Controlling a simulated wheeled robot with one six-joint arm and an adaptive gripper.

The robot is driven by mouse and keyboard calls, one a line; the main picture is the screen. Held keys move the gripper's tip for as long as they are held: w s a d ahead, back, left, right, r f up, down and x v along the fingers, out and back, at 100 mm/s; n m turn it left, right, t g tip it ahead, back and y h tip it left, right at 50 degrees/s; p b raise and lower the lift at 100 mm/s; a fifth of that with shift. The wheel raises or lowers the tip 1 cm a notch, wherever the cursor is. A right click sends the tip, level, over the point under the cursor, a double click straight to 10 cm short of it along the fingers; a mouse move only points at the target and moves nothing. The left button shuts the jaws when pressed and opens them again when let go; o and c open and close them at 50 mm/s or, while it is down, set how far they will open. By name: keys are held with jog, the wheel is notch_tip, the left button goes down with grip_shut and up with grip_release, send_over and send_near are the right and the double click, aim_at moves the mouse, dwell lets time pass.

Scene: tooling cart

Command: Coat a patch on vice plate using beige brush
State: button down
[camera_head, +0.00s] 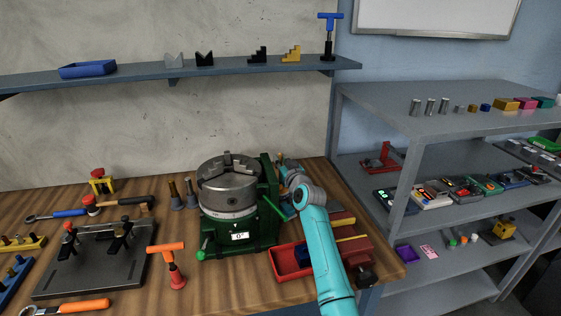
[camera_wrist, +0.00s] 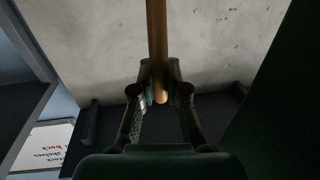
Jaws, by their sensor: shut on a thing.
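My gripper (camera_wrist: 162,88) is shut on a tan wooden handle (camera_wrist: 157,35) in the wrist view, which I take to be the beige brush. The handle's rounded end shows between the fingers; its other end runs out of the picture at the top, so no bristles show. In the head view, my gripper is mostly hidden behind the green machine and my wrist.
A green rotary table (camera_head: 262,228) with a grey chuck (camera_head: 228,190) stands just left of my arm. Grey shelving (camera_head: 440,107) rises at right; a wall shelf (camera_head: 215,74) hangs above.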

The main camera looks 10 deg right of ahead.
jog(key=shift+r, duration=3.45)
